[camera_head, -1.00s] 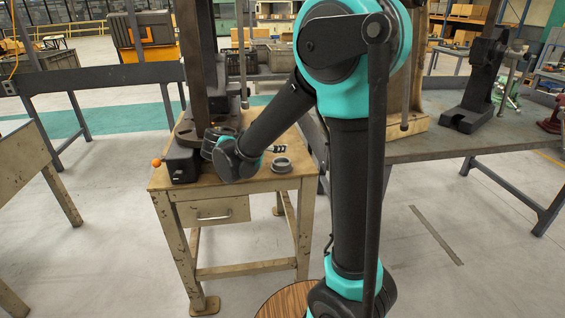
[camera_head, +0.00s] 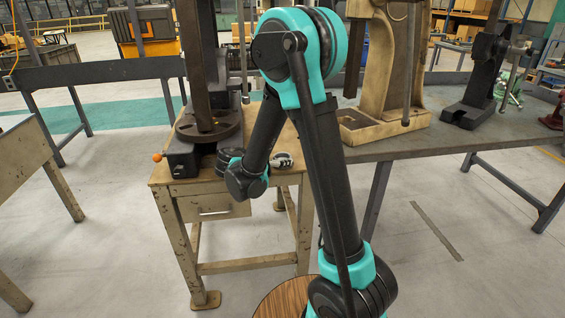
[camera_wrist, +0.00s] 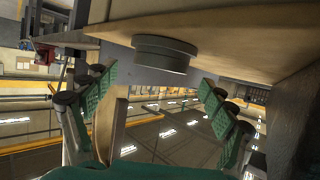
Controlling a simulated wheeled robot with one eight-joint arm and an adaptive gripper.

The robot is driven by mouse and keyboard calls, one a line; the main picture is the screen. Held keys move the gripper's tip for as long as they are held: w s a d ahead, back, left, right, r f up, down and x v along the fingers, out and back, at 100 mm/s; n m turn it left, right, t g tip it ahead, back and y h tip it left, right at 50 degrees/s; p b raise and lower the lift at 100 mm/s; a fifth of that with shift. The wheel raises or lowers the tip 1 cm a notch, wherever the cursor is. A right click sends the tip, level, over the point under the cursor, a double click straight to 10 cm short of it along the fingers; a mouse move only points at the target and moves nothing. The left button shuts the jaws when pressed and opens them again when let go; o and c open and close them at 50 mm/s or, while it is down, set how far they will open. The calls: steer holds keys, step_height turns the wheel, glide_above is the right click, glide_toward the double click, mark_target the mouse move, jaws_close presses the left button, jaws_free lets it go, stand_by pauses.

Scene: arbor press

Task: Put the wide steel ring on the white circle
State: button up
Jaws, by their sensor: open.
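The wide steel ring (camera_wrist: 165,52) is a grey, low ring with a wider rim. It rests on the worn small table (camera_head: 175,176), which the wrist view shows upside down. My gripper (camera_wrist: 158,80) is open, with one green-padded finger to each side of the ring's line; the ring lies beyond the fingertips and nothing is held. I cannot make out the white circle in either view.
A dark press with a round slotted plate (camera_head: 212,124) stands on the small table, left of my wrist, with an orange knob (camera_head: 157,157) at its side. A tan press (camera_head: 385,115) and a dark press (camera_head: 480,85) stand on the grey bench (camera_head: 420,137) at right.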

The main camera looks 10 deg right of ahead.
mark_target(287, 156)
steer(key=x, duration=0.4)
steer(key=shift+w+d, duration=0.1)
steer(key=shift+w, duration=0.05)
steer(key=shift+c, duration=0.5)
steer(key=c, duration=1.7)
